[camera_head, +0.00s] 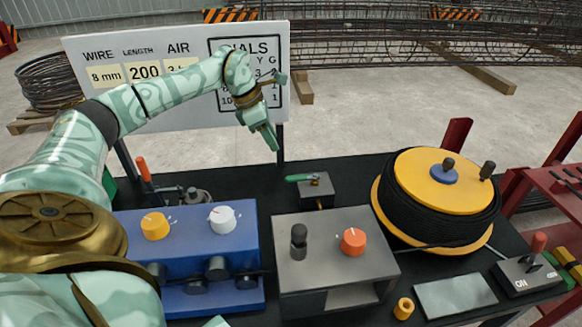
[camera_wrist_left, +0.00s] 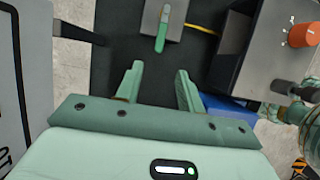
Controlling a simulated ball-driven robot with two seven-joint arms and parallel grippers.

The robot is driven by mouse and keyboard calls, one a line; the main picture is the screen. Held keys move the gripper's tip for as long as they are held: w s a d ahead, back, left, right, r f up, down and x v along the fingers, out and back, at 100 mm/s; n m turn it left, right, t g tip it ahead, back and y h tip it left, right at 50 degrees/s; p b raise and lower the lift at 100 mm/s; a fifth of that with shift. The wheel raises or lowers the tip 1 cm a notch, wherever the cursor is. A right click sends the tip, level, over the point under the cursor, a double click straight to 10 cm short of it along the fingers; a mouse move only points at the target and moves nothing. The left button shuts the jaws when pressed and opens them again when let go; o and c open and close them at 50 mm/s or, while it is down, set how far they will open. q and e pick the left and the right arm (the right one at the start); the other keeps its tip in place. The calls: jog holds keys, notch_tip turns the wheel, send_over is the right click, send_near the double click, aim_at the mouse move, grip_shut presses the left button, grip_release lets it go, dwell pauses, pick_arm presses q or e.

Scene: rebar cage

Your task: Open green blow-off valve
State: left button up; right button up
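The green blow-off valve handle (camera_head: 300,178) lies on a small grey block (camera_head: 319,187) at the back middle of the black table. In the left wrist view the green handle (camera_wrist_left: 161,38) points toward my fingers from its grey block (camera_wrist_left: 150,8). My left gripper (camera_head: 270,141) hangs fingers down, behind and to the left of the valve. In the left wrist view its two fingers (camera_wrist_left: 158,88) are spread with nothing between them, and the handle is beyond their tips, apart from them. My right gripper cannot be made out in either view.
A blue box (camera_head: 190,251) with yellow and white knobs and a grey box (camera_head: 336,255) with a red-orange knob stand in front. A black reel with a yellow top (camera_head: 440,184) stands right. A white sign (camera_head: 85,50) stands behind my left arm. An orange-handled lever (camera_head: 143,169) is at left.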

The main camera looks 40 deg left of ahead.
aim_at(295, 178)
pick_arm(q)
jog(key=b+x, duration=0.2)
jog(key=x, duration=1.1)
jog(key=shift+w+d+f, duration=0.1)
jog(key=shift+f, duration=0.05)
grip_shut()
